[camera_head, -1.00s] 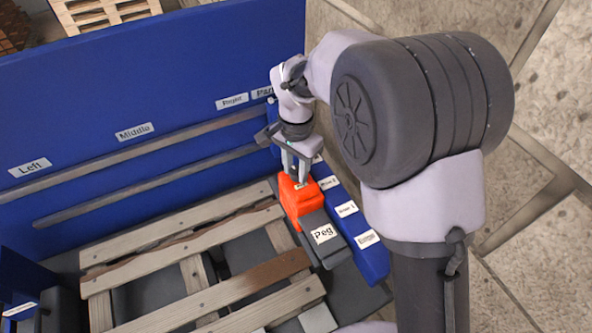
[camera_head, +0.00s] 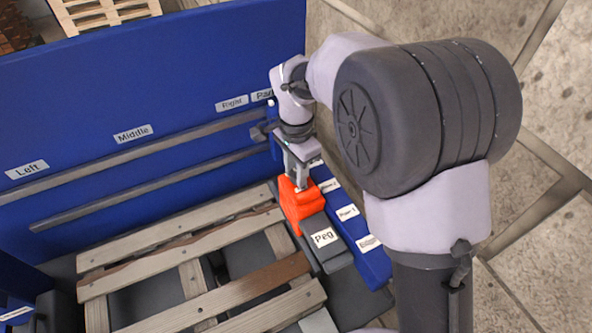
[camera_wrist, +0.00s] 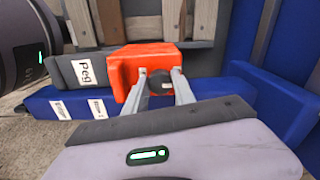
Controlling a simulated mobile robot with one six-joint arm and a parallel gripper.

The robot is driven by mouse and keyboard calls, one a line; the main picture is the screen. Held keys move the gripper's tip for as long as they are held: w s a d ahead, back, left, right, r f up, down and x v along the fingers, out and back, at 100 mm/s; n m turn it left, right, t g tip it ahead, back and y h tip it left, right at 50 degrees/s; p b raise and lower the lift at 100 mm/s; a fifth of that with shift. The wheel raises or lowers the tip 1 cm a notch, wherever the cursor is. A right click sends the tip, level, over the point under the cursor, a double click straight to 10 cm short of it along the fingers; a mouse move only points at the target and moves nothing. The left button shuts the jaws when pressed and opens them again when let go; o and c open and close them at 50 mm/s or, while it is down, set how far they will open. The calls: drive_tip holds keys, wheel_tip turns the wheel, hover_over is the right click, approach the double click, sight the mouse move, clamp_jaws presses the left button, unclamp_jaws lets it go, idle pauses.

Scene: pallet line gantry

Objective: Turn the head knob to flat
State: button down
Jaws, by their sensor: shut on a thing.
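The orange head (camera_head: 297,211) sits at the end of the dark block labelled Peg (camera_head: 338,262), beside the pallet. It also shows in the wrist view (camera_wrist: 128,72). A dark round knob (camera_wrist: 159,88) sits on the face of the head. My gripper (camera_head: 301,186) reaches down onto the head from above. In the wrist view its two fingers (camera_wrist: 160,78) are shut on the knob, one on each side. No marking on the knob is readable, so I cannot tell its setting.
The wooden pallet (camera_head: 193,245) lies left of the head. A blue panel (camera_head: 60,105) with rails and labels stands behind. A blue ledge with several white labels (camera_head: 347,212) runs along the right of the Peg block.

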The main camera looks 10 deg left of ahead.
drive_tip(key=c, duration=1)
unclamp_jaws()
drive_tip(key=shift+c, duration=0.2)
wheel_tip(320, 180, up, 18)
drive_tip(key=p, duration=0.4)
drive_tip(key=shift+f, duration=0.25)
